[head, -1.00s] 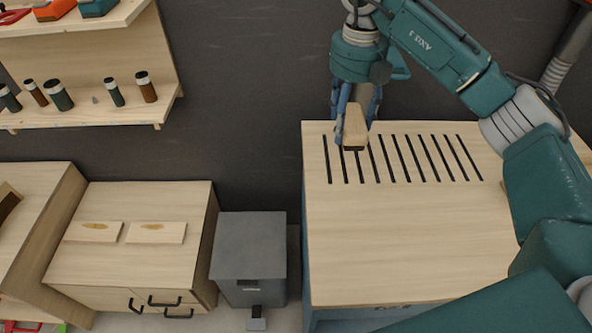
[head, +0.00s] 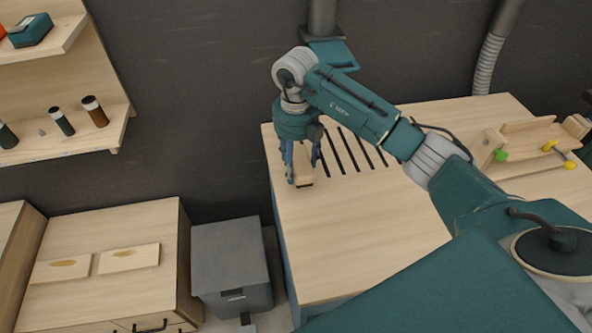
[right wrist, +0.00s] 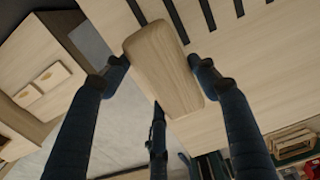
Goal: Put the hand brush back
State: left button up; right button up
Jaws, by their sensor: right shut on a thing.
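The hand brush (head: 304,181) shows as a pale wooden block with a dark underside. My right gripper (head: 303,173) is shut on it and points down over the left part of the slotted workbench (head: 350,245). In the right wrist view, the brush's smooth wooden back (right wrist: 160,62) lies between the fingers of my right gripper (right wrist: 157,66). Whether the brush touches the bench top is unclear. My left gripper is not in view.
Dark slots (head: 348,151) run across the back of the bench. A wooden fixture with green and yellow knobs (head: 530,145) stands at its right. A grey bin (head: 230,262) and a low cabinet (head: 130,225) are to the left. The bench's front middle is clear.

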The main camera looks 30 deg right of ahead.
notch_tip(320, 180, down, 4)
jog(key=shift+f+p, duration=0.2)
jog(key=shift+p, duration=0.35)
jog(key=shift+f, duration=0.1)
jog(key=o, duration=1.1)
